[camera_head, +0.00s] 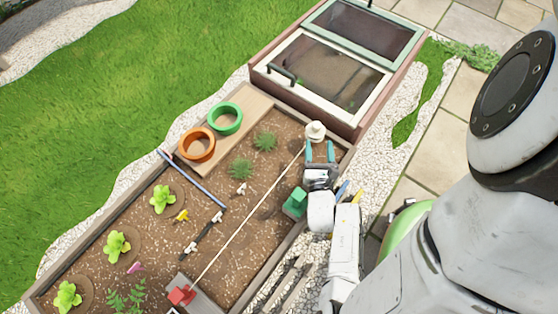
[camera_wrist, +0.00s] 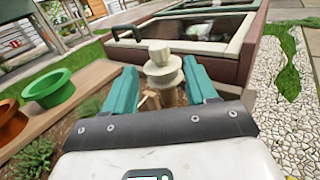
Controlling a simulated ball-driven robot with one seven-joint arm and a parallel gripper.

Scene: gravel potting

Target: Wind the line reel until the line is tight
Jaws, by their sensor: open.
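The line reel (camera_head: 316,130) is a cream spool with a knob on top, near the far right corner of the soil bed. It also shows in the wrist view (camera_wrist: 163,70), between and just beyond my fingertips. A pale line (camera_head: 248,213) runs from the reel across the bed to a red block (camera_head: 181,294) at the near end, and it looks straight. My gripper (camera_head: 319,150) has teal fingers and is open. Its fingers point at the reel, one to each side in the wrist view (camera_wrist: 163,90). I cannot tell whether they touch it.
A cold frame (camera_head: 276,105) with glass lids stands just behind the reel. A green box (camera_head: 295,203) sits by the bed's right edge, close to my arm. Orange (camera_head: 197,145) and green (camera_head: 225,119) ring pots stand on a board at left. Plants and small tools lie in the bed.

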